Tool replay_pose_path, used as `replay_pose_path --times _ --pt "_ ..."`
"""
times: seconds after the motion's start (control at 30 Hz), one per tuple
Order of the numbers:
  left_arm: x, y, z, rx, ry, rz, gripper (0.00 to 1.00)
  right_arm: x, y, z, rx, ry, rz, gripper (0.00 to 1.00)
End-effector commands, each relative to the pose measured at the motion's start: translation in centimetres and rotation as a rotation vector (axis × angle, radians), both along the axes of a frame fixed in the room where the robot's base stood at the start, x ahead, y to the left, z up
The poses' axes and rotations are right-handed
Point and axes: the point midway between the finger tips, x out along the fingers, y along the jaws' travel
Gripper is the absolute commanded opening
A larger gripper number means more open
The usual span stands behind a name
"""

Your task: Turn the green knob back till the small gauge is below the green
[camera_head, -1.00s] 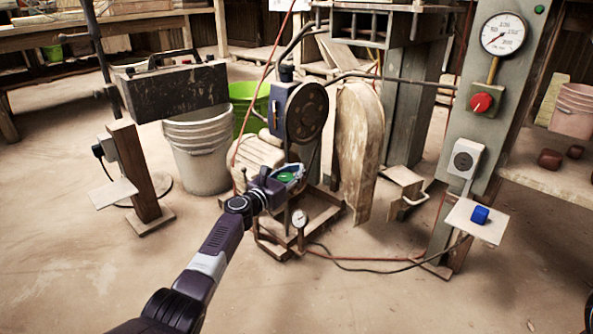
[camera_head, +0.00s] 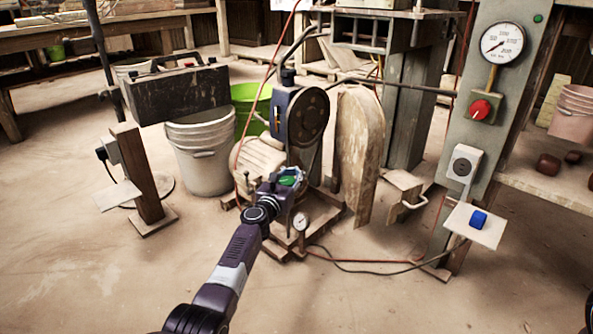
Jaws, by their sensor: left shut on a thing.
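The green knob (camera_head: 288,181) sits on the low pump unit in the middle of the view. My left gripper (camera_head: 288,178) is shut on the knob, its fingers around the knob's sides. The small gauge (camera_head: 301,221) stands upright just right of and below my gripper; its white face shows, but its needle and any green band are too small to read.
The pump's dark flywheel (camera_head: 306,114) rises behind the knob. A rounded wooden board (camera_head: 358,150) stands to its right. A hose (camera_head: 375,271) runs along the floor to the press column. Buckets (camera_head: 203,155) stand to the left. The front floor is clear.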

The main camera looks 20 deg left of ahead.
Motion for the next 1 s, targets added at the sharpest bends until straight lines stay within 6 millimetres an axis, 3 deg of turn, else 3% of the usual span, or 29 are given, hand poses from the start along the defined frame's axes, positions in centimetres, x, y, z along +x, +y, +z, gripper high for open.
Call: replay_pose_path --times 0.27,0.6,1.0 --pt "-0.2 1.3 -0.7 -0.006 0.002 0.264 0.0 0.0 0.0 -1.4 0.001 0.0 0.0 0.0" --pt "-0.9 3.0 -1.0 -0.004 0.003 0.574 0.0 0.0 0.0 -7.4 0.001 0.001 0.0 0.0" --pt "-1.7 4.0 -0.6 -0.002 0.015 0.792 0.0 0.1 0.0 -8.5 0.0 0.002 0.001 0.0"
